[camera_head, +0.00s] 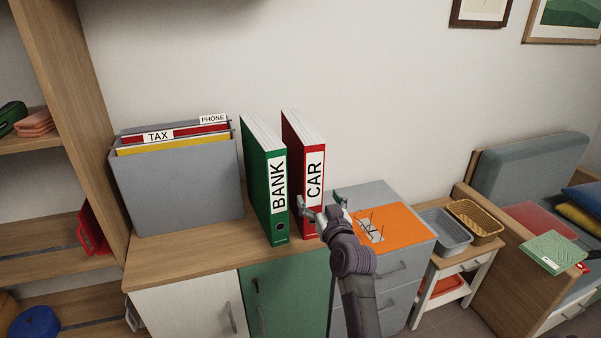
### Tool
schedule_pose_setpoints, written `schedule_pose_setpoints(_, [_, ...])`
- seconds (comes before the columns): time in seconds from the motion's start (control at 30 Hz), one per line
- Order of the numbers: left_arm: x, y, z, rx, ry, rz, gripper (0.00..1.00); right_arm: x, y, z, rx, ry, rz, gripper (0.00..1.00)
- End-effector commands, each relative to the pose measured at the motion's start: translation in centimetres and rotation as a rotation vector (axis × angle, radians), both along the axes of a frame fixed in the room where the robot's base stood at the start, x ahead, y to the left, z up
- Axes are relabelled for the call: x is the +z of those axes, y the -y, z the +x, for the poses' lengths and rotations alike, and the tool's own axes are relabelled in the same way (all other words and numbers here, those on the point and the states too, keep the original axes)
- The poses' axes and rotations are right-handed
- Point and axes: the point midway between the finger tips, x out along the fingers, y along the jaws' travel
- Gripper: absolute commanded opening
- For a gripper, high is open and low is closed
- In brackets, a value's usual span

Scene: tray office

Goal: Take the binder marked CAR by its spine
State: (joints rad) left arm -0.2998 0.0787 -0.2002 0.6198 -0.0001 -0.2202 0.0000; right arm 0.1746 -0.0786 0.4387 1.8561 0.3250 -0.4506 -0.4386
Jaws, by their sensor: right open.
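The red binder marked CAR (313,154) stands upright on the wooden cabinet top, its labelled spine facing me. The green binder marked BANK (278,190) stands upright just to its left, with a narrow gap between them. My right gripper (319,207) is open at the lower part of the CAR spine, its fingers spread to either side. My left gripper is not in view.
A grey file box (178,190) with folders marked TAX and PHONE stands left of the binders. An orange sheet (402,222) lies on the grey drawer unit at right. Grey (446,238) and tan (476,223) baskets stand further right.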

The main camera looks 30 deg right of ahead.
Motion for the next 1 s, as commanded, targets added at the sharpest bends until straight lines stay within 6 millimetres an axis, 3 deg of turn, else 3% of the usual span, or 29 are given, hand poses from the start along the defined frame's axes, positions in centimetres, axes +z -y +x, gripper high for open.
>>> schedule_pose_setpoints(0.2, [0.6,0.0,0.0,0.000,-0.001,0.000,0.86,0.1,1.1,3.7,0.001,-0.001,-0.001,0.86])
schedule_pose_setpoints(0.47, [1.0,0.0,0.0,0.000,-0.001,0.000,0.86,0.0,1.7,5.5,0.001,-0.002,0.000,0.86])
schedule_pose_setpoints(0.7, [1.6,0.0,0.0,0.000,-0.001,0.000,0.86,-0.3,2.7,8.6,0.001,-0.002,0.000,0.86])
schedule_pose_setpoints(1.0, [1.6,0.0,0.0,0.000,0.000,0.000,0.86,-0.5,3.0,9.5,0.000,-0.002,0.000,0.86])
